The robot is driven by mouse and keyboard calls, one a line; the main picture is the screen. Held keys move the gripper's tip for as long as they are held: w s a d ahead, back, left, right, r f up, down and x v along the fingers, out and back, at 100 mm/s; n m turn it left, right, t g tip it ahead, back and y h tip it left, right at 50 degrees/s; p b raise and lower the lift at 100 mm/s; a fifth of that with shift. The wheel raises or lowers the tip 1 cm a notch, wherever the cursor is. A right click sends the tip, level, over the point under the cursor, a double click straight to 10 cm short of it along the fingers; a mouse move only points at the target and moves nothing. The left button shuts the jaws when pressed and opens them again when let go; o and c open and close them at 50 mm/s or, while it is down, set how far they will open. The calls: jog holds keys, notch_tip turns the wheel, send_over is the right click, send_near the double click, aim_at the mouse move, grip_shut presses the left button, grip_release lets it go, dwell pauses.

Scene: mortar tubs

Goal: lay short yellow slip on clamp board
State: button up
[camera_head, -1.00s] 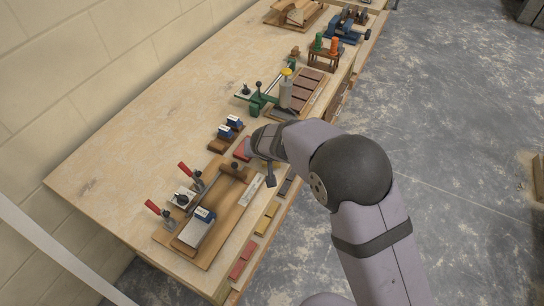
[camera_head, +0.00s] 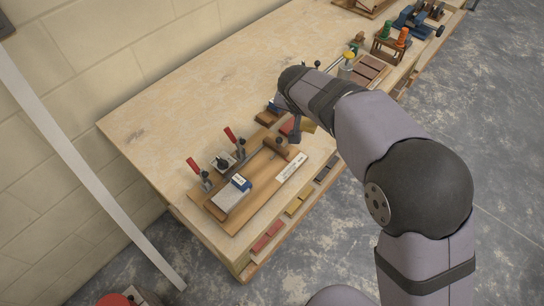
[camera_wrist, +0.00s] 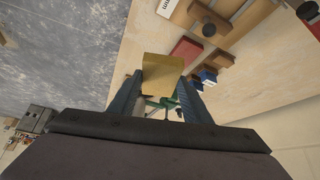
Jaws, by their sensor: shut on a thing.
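My gripper (camera_head: 298,128) is shut on a short yellow slip, held above the bench past the far right end of the clamp board. In the wrist view, the yellow slip (camera_wrist: 162,72) is pinched between the two fingers and its broad face shows. The clamp board (camera_head: 270,192) is a wooden board at the near end of the bench, with two red-handled clamps (camera_head: 233,138). A grey block (camera_head: 228,198) with a blue-and-white piece on it lies on the board.
A flat red piece (camera_wrist: 186,50) and small blue tools (camera_wrist: 207,76) are near my gripper. The bench's back left is clear.

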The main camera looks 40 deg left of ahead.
jog(key=s+a+r+m+h+b, duration=0.15)
jog(key=s+r, duration=0.25)
jog(key=s, duration=0.4)
jog(key=s+a+r+m, duration=0.2)
jog(key=s+a+r, duration=0.15)
jog(key=s, duration=0.45)
jog(key=shift+t+h, duration=0.25)
jog(key=shift+t, duration=0.05)
jog(key=f+p, duration=0.1)
jog(key=f, duration=0.4)
jog(key=f+p, duration=0.1)
jog(key=f, duration=0.5)
jog(key=f+p, duration=0.2)
jog(key=f, duration=0.3)
jog(key=shift+w+d+f, duration=0.15)
jog(key=shift+w+f, duration=0.1)
jog(key=shift+f, duration=0.6)
jog(key=shift+f, duration=0.2)
jog(key=o, duration=1.3)
jog(key=shift+r, duration=0.1)
jog(key=shift+r, duration=0.15)
